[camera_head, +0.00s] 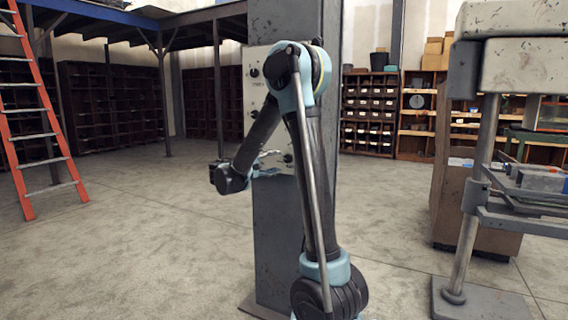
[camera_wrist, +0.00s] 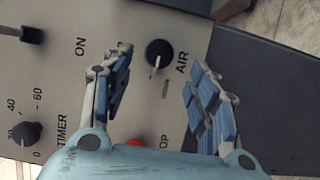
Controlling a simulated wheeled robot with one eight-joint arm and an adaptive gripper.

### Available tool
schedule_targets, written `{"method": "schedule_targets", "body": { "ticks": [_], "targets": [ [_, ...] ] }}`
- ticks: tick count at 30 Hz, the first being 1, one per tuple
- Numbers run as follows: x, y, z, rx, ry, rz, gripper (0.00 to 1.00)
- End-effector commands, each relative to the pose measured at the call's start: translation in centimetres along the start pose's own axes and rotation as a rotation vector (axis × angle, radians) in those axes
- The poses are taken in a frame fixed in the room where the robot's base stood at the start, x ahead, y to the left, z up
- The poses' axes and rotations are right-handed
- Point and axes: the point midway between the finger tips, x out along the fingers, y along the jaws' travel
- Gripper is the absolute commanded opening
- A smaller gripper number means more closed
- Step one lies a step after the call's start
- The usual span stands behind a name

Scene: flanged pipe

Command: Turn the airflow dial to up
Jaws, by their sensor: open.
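The airflow dial (camera_wrist: 159,53) is a round black knob beside the "AIR" lettering on a light grey control panel (camera_wrist: 185,22). A white mark shows on its lower side in the wrist view. The lettering is turned sideways there. My gripper (camera_wrist: 160,62) is open, with one finger to the left and one to the right of the dial in the picture. I cannot tell whether they touch the panel. In the head view the panel (camera_head: 257,57) is on a dark pillar, and my gripper (camera_head: 270,158) is at its lower part. My arm hides part of the panel.
The panel also has a timer dial (camera_wrist: 25,133), a black switch or knob (camera_wrist: 31,35) and a red button (camera_wrist: 136,143), partly hidden by my gripper. The dark pillar (camera_head: 275,240) stands on open floor. A press-like machine (camera_head: 510,60) is at right, an orange ladder (camera_head: 35,110) at left.

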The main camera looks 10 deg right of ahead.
Motion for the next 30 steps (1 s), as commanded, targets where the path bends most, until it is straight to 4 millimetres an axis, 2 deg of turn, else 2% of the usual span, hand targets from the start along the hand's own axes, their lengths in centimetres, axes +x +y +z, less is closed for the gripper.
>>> {"method": "schedule_targets", "body": {
  "ticks": [6, 12, 18, 26, 30],
  "targets": [
    [3.5, 0.0, 0.1, 0.0, -0.003, 0.0, 0.54],
    [5.7, 0.0, 0.0, 0.0, 0.0, 0.0, 0.54],
    [6.6, 0.0, 0.0, 0.0, 0.0, 0.0, 0.54],
    [6.6, 0.0, 0.0, 0.0, 0.001, 0.0, 0.54],
    [6.6, 0.0, 0.0, 0.0, 0.001, 0.0, 0.25]
  ]
}}
